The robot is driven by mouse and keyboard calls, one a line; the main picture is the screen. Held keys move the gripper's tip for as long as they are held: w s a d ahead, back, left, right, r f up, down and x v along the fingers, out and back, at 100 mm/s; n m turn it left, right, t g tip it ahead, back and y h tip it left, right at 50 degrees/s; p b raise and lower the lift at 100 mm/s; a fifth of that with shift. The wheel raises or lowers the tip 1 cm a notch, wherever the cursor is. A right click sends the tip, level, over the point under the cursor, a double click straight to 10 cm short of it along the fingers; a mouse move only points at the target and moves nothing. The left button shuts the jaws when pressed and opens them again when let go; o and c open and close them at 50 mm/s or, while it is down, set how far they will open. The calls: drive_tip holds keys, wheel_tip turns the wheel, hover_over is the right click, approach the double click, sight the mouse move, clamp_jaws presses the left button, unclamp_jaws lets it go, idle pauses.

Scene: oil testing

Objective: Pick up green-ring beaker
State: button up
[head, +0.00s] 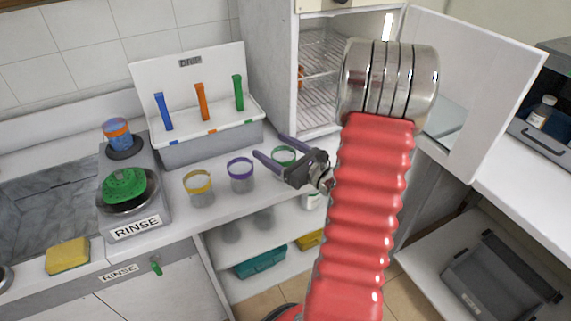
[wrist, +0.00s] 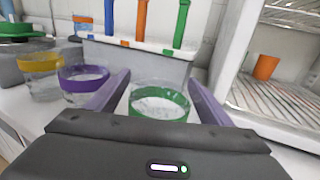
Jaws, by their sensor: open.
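The green-ring beaker (wrist: 159,103) is a clear beaker with a green band near its rim. It stands on the counter in front of the white rack box. In the head view the green-ring beaker (head: 284,156) is partly hidden behind my gripper. My gripper (head: 270,149) is open. In the wrist view its two purple fingers (wrist: 157,85) reach forward on the left and right of the beaker, with the beaker showing between them. I cannot tell whether either finger touches it.
The purple-ring beaker (head: 241,175) and yellow-ring beaker (head: 199,188) stand left of my gripper. The box (head: 208,146) with blue, orange and green sticks is behind. An open cabinet (head: 321,75) with wire shelves stands right, with an orange item (wrist: 265,67) inside.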

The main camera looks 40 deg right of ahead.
drive_tip(key=shift+c, duration=0.4)
drive_tip(key=c, duration=1.1)
drive_tip(key=shift+r, duration=0.1)
wheel_tip(320, 180, up, 10)
idle(0.5)
